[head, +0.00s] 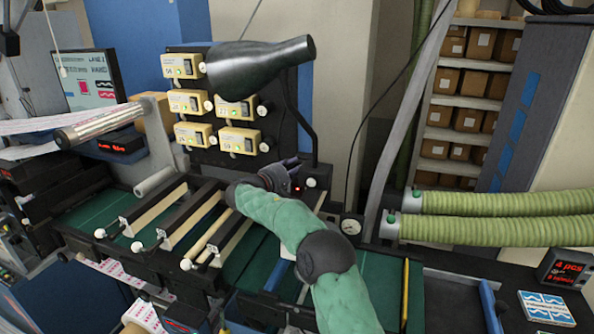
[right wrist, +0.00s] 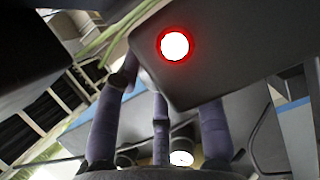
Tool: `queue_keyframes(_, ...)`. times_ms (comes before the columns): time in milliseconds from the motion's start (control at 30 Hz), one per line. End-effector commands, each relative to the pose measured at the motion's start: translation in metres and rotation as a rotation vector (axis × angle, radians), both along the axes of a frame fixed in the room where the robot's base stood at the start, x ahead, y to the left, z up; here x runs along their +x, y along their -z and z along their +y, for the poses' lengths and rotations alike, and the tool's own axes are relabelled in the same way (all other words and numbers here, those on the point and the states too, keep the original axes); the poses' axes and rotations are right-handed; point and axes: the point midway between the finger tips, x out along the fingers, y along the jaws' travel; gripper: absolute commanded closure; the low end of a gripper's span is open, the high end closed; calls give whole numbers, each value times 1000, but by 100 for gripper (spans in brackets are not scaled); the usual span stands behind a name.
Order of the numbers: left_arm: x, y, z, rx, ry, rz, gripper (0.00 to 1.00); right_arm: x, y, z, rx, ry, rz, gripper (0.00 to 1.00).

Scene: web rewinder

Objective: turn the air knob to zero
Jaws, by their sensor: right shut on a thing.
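My right gripper (head: 290,163) reaches in to the left side of a dark control box (head: 311,172) with a small red light (head: 298,189). In the right wrist view its dark purple fingers (right wrist: 160,110) run up against this box, and the red light (right wrist: 174,45) glows close by. The gripper is shut on what appears to be the air knob, but the box edge hides the fingertips and the held part. A white round part (head: 312,182) shows on the box front, right of the light. My left gripper is out of view.
A black lamp-like hood (head: 262,66) hangs above the gripper. Yellow control units (head: 190,103) stand behind it. Rails with white knobs (head: 186,264) lie to the left.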

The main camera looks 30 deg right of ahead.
Motion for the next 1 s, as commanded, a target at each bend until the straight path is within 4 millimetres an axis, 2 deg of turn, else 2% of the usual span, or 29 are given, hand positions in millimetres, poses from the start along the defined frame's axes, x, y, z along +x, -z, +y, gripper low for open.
queue_keyframes(467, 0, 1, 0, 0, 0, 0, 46, 2, 0, 1, -8, -6, 9, 94)
queue_keyframes(500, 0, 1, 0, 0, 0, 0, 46, 1, 0, 1, -8, -6, 9, 50)
queue_keyframes(533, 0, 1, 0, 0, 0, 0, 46, 1, 0, 1, -8, -5, 9, 41)
queue_keyframes(867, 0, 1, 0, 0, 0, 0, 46, 0, 0, 1, -7, -2, 9, 40)
queue_keyframes(1000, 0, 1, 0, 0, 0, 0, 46, -2, 0, 9, -6, -4, 9, 40)
